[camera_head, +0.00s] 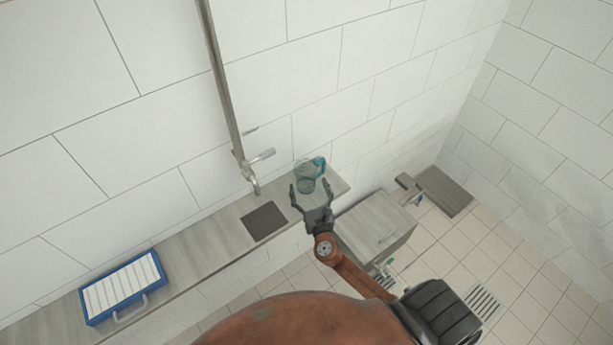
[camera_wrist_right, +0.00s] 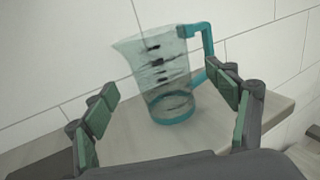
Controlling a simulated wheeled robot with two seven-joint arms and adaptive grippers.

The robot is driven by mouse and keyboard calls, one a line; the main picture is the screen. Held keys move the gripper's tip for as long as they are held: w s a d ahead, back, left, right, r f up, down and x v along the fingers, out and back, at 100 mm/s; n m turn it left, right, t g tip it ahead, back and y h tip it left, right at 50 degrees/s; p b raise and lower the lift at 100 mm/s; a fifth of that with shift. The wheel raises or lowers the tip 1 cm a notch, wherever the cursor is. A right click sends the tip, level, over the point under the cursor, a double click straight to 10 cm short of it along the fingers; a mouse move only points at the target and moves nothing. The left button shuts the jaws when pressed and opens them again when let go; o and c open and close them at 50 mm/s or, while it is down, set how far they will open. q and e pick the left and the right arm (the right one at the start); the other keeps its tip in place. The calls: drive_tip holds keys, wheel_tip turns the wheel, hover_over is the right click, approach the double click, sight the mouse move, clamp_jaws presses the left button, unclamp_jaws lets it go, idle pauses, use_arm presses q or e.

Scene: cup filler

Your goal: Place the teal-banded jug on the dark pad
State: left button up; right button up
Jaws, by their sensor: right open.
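The teal-banded jug (camera_head: 306,177) is clear, with a teal handle and base. It stands upright on the right end of the counter, and in the right wrist view the jug (camera_wrist_right: 162,72) shows dark marks on its side, with its handle to the right. My right gripper (camera_head: 310,194) is open in front of the jug. In the wrist view its fingers (camera_wrist_right: 165,115) are spread to either side of the jug's lower part, and nothing is held. The dark pad (camera_head: 264,222) lies flat and bare on the counter, left of the gripper. My left gripper is not in view.
A tap (camera_head: 256,172) on a wall pipe stands behind the pad. A blue-framed tray (camera_head: 122,289) with white slats sits at the counter's left end. The counter (camera_head: 200,245) between tray and pad is clear. A grey cabinet (camera_head: 376,236) stands below, right of the counter.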

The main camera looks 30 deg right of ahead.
drive_tip(key=p+x, duration=0.1)
drive_tip(key=x, duration=0.4)
drive_tip(key=shift+w+d, duration=0.15)
drive_tip(key=shift+w, duration=0.1)
drive_tip(key=shift+s, duration=0.1)
drive_tip(key=shift+c, duration=0.7)
drive_tip(key=c, duration=1.2)
drive_tip(key=shift+c, duration=0.2)
drive_tip(key=shift+r, duration=0.15)
